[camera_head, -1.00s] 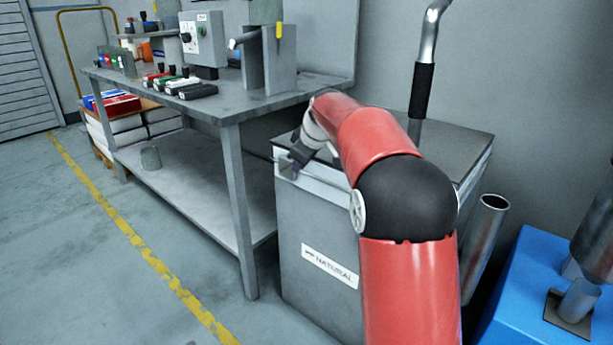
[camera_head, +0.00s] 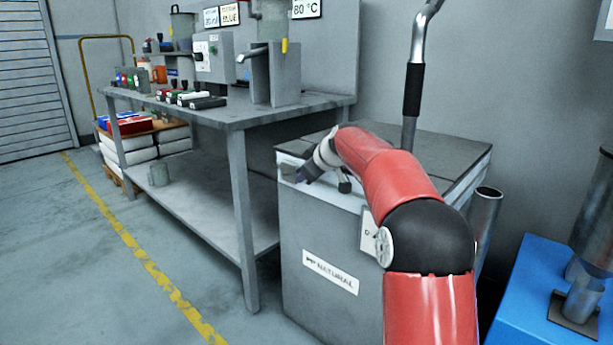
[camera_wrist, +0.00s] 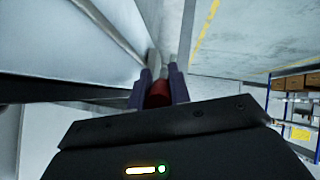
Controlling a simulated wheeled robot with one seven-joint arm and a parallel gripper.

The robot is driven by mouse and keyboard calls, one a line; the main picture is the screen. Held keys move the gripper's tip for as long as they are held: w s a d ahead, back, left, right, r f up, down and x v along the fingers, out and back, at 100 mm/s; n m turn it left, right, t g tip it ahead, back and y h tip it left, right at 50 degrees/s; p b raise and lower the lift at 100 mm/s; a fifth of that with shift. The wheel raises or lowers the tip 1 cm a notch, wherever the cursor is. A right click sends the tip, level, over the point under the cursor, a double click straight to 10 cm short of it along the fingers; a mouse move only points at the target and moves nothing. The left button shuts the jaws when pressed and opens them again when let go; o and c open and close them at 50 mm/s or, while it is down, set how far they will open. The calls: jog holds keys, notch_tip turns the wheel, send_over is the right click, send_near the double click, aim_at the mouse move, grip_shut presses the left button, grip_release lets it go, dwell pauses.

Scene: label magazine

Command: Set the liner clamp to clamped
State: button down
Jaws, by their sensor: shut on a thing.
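The grey bin (camera_head: 325,235) with a "PP NATURAL" label stands at the middle of the head view, its lid on top. My gripper (camera_head: 306,174) is at the bin's upper front left edge. In the wrist view, the two purple fingers of my gripper (camera_wrist: 158,92) are close on either side of a dark red grip (camera_wrist: 158,95), which appears to belong to the liner clamp. The red grip is not visible in the head view. Most of the clamp is hidden, so I cannot tell its setting.
A grey workbench (camera_head: 225,112) stands left of the bin. A bent metal pipe with a black sleeve (camera_head: 414,88) rises behind the bin lid. A blue box (camera_head: 535,300) is at the right. The floor left of the yellow line (camera_head: 125,235) is clear.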

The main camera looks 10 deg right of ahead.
jog(key=c, duration=1.3)
grip_release()
